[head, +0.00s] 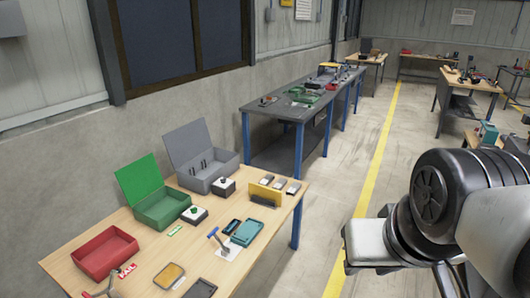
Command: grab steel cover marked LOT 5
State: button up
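Several small pale and dark pieces (279,184) stand by a yellow block (265,194) at the right rear of the near wooden table (140,258). I cannot tell whether one of them is the cover. Part of my arm shows at the right, over the floor and apart from the table. My gripper's fingers are not visible.
The table holds an open red box (104,252), an open green box (162,208), an open grey box (210,175), a teal tray (247,232) and a blue-handled tool (219,240). A blue-legged bench (262,112) stands behind. Floor around the yellow line (368,185) is clear.

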aim_at(268, 178)
jog(key=i+l+u, duration=0.3)
jog(key=i, duration=0.25)
jog(key=i+l+u, duration=0.3)
jog(key=i, duration=0.25)
jog(key=i+l, duration=0.85)
jog(key=l+u, duration=0.3)
jog(key=l, duration=0.2)
jog(key=l+u, duration=0.25)
jog(key=l, duration=0.3)
jog(key=k+j+z, duration=0.2)
jog(key=j, duration=0.3)
jog(key=j+z, duration=0.15)
jog(key=j, duration=0.3)
jog(key=k+j+z, duration=0.2)
jog(key=j, duration=0.25)
jog(key=k+j+z, duration=0.15)
jog(key=j, duration=0.25)
jog(key=k+j+z, duration=0.2)
jog(key=j, duration=0.2)
jog(key=i+j, duration=0.1)
jog(key=i, duration=0.2)
jog(key=i+j+z, duration=0.1)
jog(key=i, duration=0.15)
